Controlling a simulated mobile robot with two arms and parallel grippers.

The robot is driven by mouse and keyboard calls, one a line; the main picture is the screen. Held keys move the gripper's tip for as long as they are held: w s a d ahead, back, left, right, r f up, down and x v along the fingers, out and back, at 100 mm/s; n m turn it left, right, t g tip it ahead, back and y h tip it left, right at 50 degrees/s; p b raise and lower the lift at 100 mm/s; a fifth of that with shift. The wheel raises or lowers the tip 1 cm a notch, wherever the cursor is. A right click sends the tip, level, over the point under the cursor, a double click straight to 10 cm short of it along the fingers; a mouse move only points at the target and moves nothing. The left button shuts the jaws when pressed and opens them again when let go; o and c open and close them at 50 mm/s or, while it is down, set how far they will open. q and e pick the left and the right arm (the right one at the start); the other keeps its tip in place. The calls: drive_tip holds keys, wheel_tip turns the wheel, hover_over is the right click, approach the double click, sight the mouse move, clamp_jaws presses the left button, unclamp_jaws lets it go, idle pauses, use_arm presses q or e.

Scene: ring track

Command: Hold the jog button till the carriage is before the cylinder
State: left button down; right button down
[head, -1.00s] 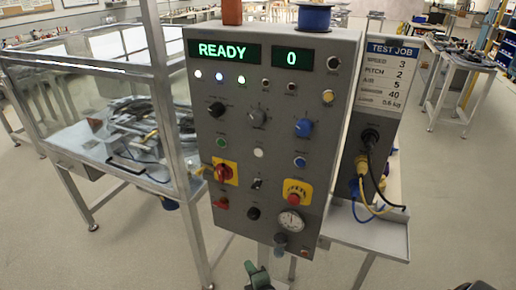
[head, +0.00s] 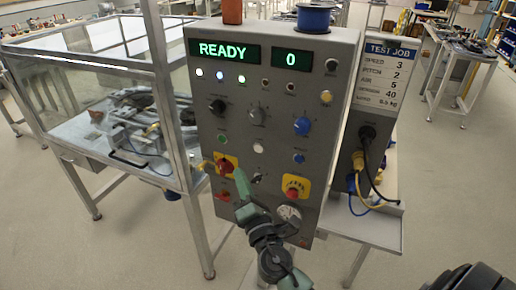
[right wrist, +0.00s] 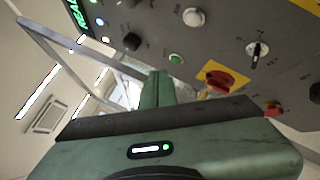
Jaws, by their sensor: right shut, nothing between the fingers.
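The grey control panel (head: 275,120) stands upright in front of me, its display reading READY and 0. I cannot read which control is the jog button; the panel has a green button (head: 222,139), a white button (head: 258,147) and a blue button (head: 299,158). My right gripper (head: 240,174) is shut and empty, pointing up before the lower panel near the red switch on its yellow plate (head: 225,164). In the right wrist view its green fingers (right wrist: 157,82) are together below the green button (right wrist: 176,59). The carriage and cylinder cannot be told apart inside the glazed enclosure. My left gripper is not in view.
The enclosure (head: 150,75) with its metal posts stands left of the panel. A red emergency button on a yellow plate (head: 294,187) and a gauge sit low on the panel. Cables hang from a box at right above a shelf (head: 370,229). Open floor lies at right.

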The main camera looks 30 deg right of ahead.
sight(259, 149)
drive_tip(key=shift+w+d, duration=0.9)
drive_tip(key=shift+d, duration=0.3)
drive_tip(key=shift+w+d, duration=0.85)
drive_tip(key=shift+d, duration=0.35)
drive_tip(key=shift+w+d, duration=0.9)
drive_tip(key=shift+d, duration=0.3)
drive_tip(key=shift+w+d, duration=0.25)
drive_tip(key=shift+d, duration=0.05)
